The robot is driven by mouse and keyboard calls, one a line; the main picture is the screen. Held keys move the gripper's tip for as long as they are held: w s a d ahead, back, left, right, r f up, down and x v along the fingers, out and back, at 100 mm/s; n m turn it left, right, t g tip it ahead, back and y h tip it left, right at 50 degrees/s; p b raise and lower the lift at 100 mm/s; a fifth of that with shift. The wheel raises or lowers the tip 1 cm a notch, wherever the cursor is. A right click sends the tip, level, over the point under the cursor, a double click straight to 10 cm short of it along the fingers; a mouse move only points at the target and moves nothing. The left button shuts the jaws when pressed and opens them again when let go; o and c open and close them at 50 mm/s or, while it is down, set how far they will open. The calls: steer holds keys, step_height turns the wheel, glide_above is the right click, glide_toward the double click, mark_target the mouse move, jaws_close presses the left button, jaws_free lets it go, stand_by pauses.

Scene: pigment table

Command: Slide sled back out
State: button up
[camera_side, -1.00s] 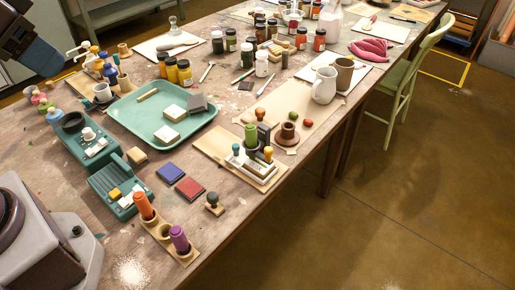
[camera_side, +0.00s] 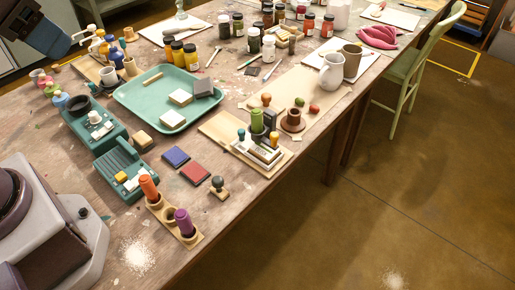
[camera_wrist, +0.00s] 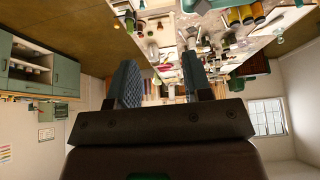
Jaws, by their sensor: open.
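A small pale tray-like frame (camera_side: 258,152) stands on a wooden board (camera_side: 222,128) right of the table's middle. It holds a green cylinder (camera_side: 257,120) and small stamps with coloured knobs (camera_side: 275,138). It may be the sled, but I cannot tell for sure. My gripper is far from it, at the upper left of the side view, where a dark blue part of my arm (camera_side: 47,38) shows. In the wrist view my gripper (camera_wrist: 161,82) has two dark blue fingers spread apart, with nothing held between them.
A teal tray (camera_side: 140,112) with pale blocks lies left of the board. Two green devices (camera_side: 122,172) stand at the left edge. Ink pads (camera_side: 195,173), a stamp (camera_side: 219,187) and a wooden holder with orange and purple cylinders (camera_side: 182,222) lie nearer. A white jug (camera_side: 331,72) stands behind.

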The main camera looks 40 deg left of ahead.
steer(key=n+g+h, duration=0.3)
steer(key=n+g, duration=0.5)
steer(key=n, duration=0.2)
glide_toward(241, 130)
steer(key=s+a+r, duration=0.3)
steer(key=s+a, duration=0.1)
steer(key=w+d+n+h, duration=0.1)
steer(key=w+d+n, duration=0.1)
steer(key=w+n, duration=0.2)
steer(key=shift+m+t, duration=0.3)
steer(key=x, duration=1.2)
steer(key=shift+f, duration=0.1)
